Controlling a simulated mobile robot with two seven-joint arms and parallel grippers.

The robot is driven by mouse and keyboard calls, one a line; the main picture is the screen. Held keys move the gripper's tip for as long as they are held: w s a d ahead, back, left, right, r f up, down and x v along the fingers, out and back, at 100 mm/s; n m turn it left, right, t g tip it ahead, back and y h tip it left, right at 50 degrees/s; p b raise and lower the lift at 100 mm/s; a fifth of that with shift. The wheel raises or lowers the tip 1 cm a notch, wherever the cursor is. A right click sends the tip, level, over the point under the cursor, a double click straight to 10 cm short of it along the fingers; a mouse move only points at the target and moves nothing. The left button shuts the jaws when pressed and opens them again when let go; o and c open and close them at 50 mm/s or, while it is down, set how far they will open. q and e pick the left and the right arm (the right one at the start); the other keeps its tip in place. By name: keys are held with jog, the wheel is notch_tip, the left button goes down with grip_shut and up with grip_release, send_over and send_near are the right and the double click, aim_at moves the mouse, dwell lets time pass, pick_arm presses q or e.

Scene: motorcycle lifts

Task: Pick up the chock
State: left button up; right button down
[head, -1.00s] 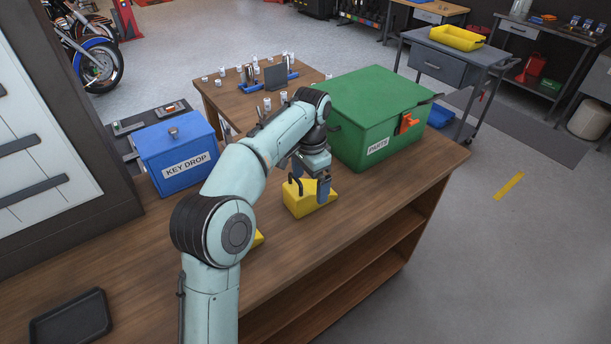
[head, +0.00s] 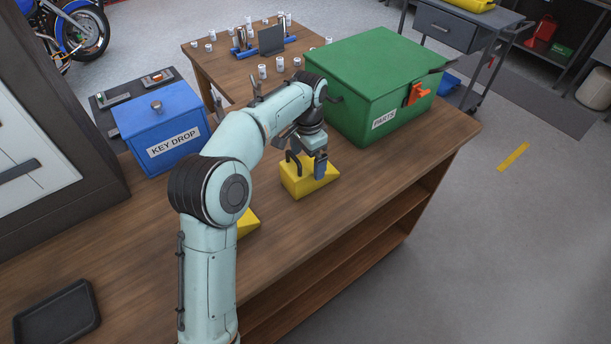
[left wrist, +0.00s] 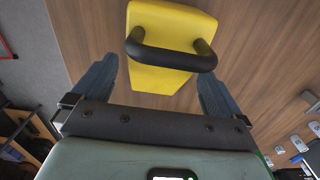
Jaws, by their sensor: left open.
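A yellow chock (head: 298,184) with a black handle sits on the wooden bench, in front of the green parts box. It also shows in the left wrist view (left wrist: 160,78), its black handle (left wrist: 168,54) arching across it. My left gripper (head: 308,168) is at the chock from above. In the left wrist view its two blue fingers (left wrist: 155,85) are spread apart, one on each side of the chock and handle, with gaps showing. A second yellow piece (head: 247,222) is mostly hidden behind my left arm. My right gripper is not in view.
The green parts box (head: 375,85) stands right behind the chock. A blue key drop box (head: 160,128) stands at the left, and a black tray (head: 57,313) lies at the front left. The bench top (head: 400,150) is clear to the right of the chock.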

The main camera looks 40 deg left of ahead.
aim_at(306, 164)
pick_arm(q)
jog(key=shift+s+a+f+b, duration=0.1)
jog(key=shift+f+b, duration=0.15)
jog(key=shift+f, duration=1.15)
jog(key=shift+s+f+b, duration=0.1)
jog(key=shift+f+b, duration=0.1)
jog(key=shift+f, duration=1.15)
jog(key=c, duration=1.2)
jog(key=shift+w+r, duration=0.1)
